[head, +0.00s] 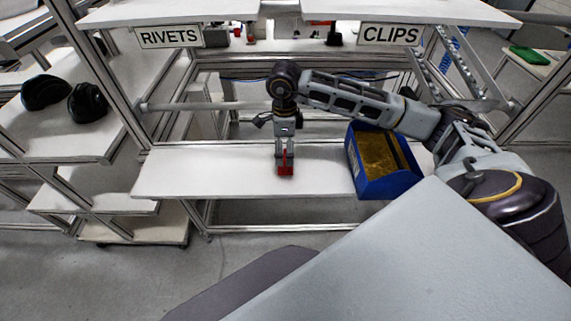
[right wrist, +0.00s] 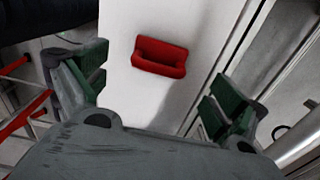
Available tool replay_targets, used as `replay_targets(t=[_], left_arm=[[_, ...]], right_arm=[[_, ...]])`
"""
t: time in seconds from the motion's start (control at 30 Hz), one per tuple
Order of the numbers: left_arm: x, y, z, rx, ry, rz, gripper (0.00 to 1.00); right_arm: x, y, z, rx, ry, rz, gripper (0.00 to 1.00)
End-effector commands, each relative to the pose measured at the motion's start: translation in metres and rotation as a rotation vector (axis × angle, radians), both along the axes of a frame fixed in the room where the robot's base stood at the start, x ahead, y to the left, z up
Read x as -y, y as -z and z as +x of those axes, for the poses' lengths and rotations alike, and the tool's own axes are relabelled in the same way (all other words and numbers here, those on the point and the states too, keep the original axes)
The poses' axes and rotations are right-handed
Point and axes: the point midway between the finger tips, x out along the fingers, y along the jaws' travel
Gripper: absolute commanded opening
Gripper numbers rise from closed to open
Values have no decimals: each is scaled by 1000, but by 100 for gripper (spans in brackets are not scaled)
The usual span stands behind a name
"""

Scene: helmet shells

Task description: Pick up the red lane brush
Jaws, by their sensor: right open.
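The red lane brush (head: 285,170) lies on the white lower shelf (head: 215,172) of the rack, near the middle of the head view. My right gripper (head: 284,152) points down just above it and hides part of it. In the right wrist view the brush (right wrist: 160,57) lies on the white surface, ahead of and between the spread green-padded fingers of my right gripper (right wrist: 158,92). The fingers are open and empty, and the brush looks apart from them. My left gripper is not in view.
A blue bin (head: 388,187) with yellow contents stands on the shelf to the right of the brush. An upper shelf carries RIVETS (head: 168,37) and CLIPS (head: 390,35) signs. Black helmet shells (head: 88,103) rest on the left rack. The shelf left of the brush is clear.

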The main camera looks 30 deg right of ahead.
Motion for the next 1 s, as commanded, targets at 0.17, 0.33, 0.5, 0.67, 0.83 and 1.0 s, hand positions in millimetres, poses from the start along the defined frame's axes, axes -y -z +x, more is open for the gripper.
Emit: replay_targets(t=[0.17, 0.33, 0.5, 0.67, 0.83, 1.0], left_arm=[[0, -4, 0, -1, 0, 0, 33], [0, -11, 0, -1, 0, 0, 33], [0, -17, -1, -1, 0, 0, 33], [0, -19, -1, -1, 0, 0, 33], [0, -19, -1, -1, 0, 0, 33], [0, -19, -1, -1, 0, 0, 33]], right_arm=[[1, 6, -1, -3, 1, -1, 96], [2, 20, -2, -4, 1, 0, 96], [2, 38, -2, -3, 1, 1, 96], [2, 49, -2, -1, -1, 1, 96], [2, 52, -2, 0, -1, 0, 96], [2, 52, -2, 0, 0, 0, 96]])
